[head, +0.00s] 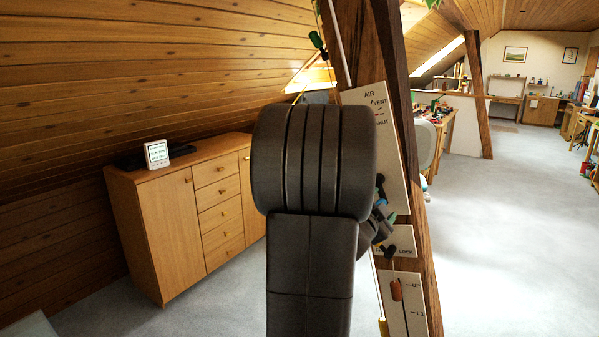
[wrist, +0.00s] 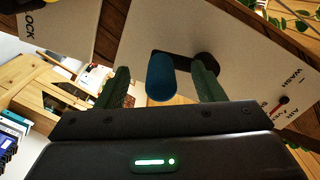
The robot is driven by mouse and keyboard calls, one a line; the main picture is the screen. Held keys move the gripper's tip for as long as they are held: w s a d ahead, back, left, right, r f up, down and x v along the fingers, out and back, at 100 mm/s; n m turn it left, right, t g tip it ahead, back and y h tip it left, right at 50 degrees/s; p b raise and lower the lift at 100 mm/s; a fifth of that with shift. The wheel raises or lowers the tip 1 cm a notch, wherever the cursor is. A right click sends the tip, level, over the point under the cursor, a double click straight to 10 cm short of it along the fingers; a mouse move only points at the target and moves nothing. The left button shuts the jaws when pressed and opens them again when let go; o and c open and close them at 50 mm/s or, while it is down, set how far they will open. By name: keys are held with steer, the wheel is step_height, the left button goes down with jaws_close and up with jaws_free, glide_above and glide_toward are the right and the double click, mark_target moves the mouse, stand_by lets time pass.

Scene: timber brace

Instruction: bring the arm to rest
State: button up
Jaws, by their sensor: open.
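My gripper (wrist: 162,80) is open in the wrist view, with its two green fingers apart. A blue handle (wrist: 161,82) on a white panel (wrist: 225,35) shows between the fingers, with a visible gap on both sides. I cannot tell how deep it sits between them. In the head view my arm's dark links fill the middle and hide most of the gripper. A bit of blue (head: 380,203) shows at the arm's right edge, in front of the timber brace (head: 402,90).
The brace bears an air panel (head: 362,98), a LOCK panel (head: 402,240) and a lower panel with an orange knob (head: 396,290). A wooden cabinet (head: 175,225) with a small white display (head: 157,153) stands at left. Open grey floor (head: 500,240) lies to the right.

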steer(key=shift+s+a+f, duration=0.1)
steer(key=shift+s+a, duration=0.05)
steer(key=shift+a, duration=0.1)
steer(key=v, duration=0.7)
steer(key=x, duration=0.7)
steer(key=shift+w+d+r, duration=0.2)
steer(key=shift+d, duration=0.15)
step_height(320, 180, up, 11)
steer(key=w+a+p, duration=0.1)
steer(key=a+p, duration=0.1)
steer(key=p, duration=1)
steer(key=w+a+f+b, duration=0.2)
steer(key=a+f, duration=0.3)
steer(key=f, duration=0.3)
steer(key=shift+w+a+f, duration=0.15)
steer(key=shift+w+f, duration=0.05)
steer(key=shift+w, duration=0.65)
